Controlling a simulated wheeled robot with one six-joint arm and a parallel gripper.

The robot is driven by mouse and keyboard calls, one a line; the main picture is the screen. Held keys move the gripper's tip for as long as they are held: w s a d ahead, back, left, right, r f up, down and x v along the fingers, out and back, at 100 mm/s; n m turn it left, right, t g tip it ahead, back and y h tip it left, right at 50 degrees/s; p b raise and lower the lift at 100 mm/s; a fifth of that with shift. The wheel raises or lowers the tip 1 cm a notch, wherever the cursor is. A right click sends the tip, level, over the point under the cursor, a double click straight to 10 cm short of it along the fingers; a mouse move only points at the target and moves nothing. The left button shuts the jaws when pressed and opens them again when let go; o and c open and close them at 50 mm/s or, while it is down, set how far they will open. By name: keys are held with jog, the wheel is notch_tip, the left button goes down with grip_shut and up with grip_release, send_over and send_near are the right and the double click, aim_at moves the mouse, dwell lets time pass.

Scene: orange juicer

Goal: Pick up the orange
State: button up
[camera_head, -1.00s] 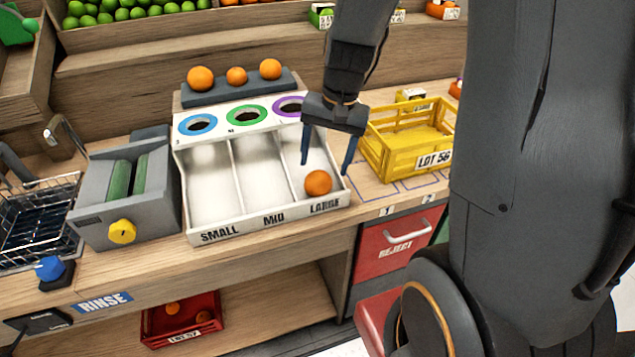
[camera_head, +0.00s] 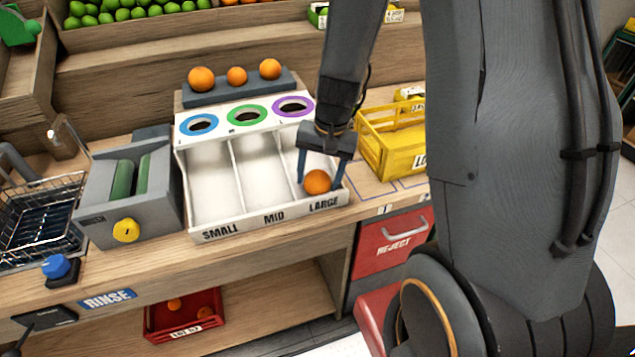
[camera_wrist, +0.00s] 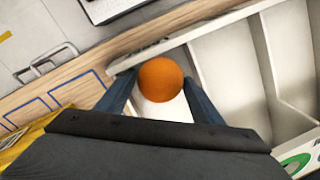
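An orange (camera_head: 317,181) lies at the front end of the LARGE lane of the white sorting tray (camera_head: 222,233). My gripper (camera_head: 319,184) is lowered over that lane, with its two fingers apart, one on each side of the orange. In the wrist view the orange (camera_wrist: 160,79) shows between the fingertips of my gripper (camera_wrist: 158,85). A gap shows at the right finger; whether the left finger touches it I cannot tell.
Three more oranges sit on the grey rack (camera_head: 240,89) behind the tray. A yellow crate (camera_head: 398,150) stands close to the right of my gripper. Lane dividers (camera_head: 262,175) and the tray's front wall border the lane. A grey roller machine (camera_head: 125,200) stands at left.

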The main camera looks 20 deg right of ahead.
aim_at(319, 172)
jog(key=c, duration=0.8)
jog(key=shift+r, duration=0.15)
notch_tip(319, 172, up, 10)
jog(key=shift+f+b, duration=0.1)
jog(key=shift+b, duration=0.7)
